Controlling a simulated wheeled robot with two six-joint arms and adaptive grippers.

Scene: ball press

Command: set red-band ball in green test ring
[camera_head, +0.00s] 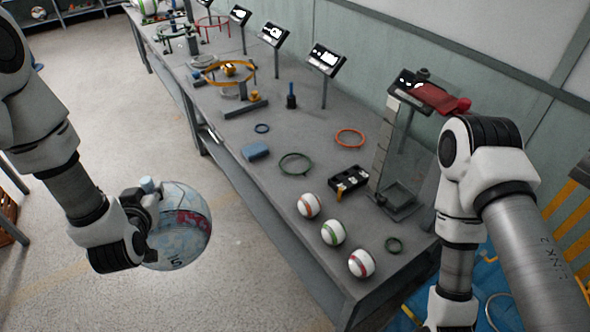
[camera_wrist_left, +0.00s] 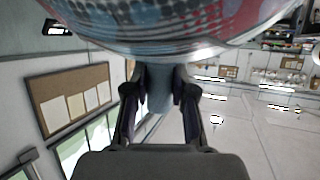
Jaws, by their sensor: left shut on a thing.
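The red-band ball (camera_head: 361,263) is white and rests on the table near its front corner, apart from both arms. A green ring on a stand (camera_head: 172,32) is at the far end; I cannot tell which is the test ring. My left gripper (camera_head: 148,218) is shut on a large blue, white and red ball (camera_head: 183,228) over the floor left of the table. This ball (camera_wrist_left: 170,25) fills the top of the left wrist view. My right gripper is out of view.
An orange-band ball (camera_head: 308,205) and a green-band ball (camera_head: 333,232) sit beside the red-band ball. A black tray (camera_head: 349,181), an orange ring (camera_head: 350,138), a blue block (camera_head: 256,151) and a tall press frame (camera_head: 384,150) occupy the table (camera_head: 275,215).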

